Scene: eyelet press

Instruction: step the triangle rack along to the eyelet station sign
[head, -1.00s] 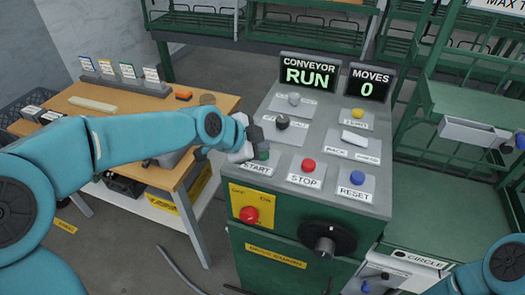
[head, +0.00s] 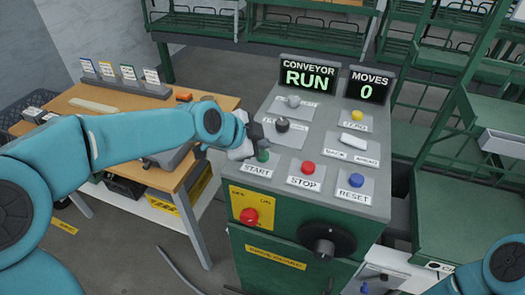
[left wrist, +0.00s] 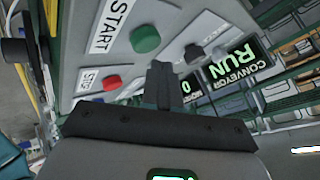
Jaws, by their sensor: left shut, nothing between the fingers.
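The control console (head: 290,215) stands at the middle, and its conveyor display (head: 307,76) reads RUN while the moves display (head: 368,87) reads 0. My left gripper (head: 257,134) is shut and empty, just above the green START button (head: 263,156). In the left wrist view the shut fingers (left wrist: 161,82) are beside the green button (left wrist: 145,38), apart from it in the picture. The white lever (head: 353,141) is on the BACK/AHEAD plate. No rack marked triangle and no eyelet station sign can be made out. My right gripper is not in view.
The red STOP button (head: 308,168) and blue RESET button (head: 357,180) are right of START. A red knob (head: 249,216) is on the console front. A wooden bench (head: 90,98) stands at left. Green racks (head: 460,180) fill the right and back.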

